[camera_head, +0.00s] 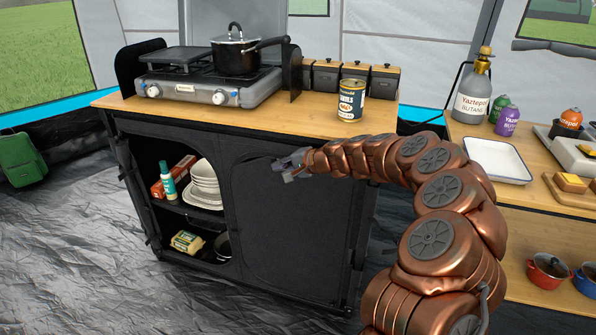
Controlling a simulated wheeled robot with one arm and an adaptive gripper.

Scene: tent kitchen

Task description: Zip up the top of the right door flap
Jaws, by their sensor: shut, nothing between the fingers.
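The camp kitchen cabinet (130,126) is black fabric with a wooden top. Its right door flap (290,230) hangs over the right opening and covers it. A curved zip line runs along the flap's top and left side. My gripper (283,172) is shut at the upper part of this flap, near the top of the arch. I cannot tell whether the fingertips touch the fabric or the zip. The zip pull is too small to make out. The left compartment is open and shows white bowls and plates (204,186), a teal bottle (168,180) and a red box.
A stove (205,88) with a black pot (235,55) and a can (351,101) stand on the cabinet top. A wooden shelf at right holds a gas bottle (473,95), a white tray (497,160) and pots. The floor in front is clear.

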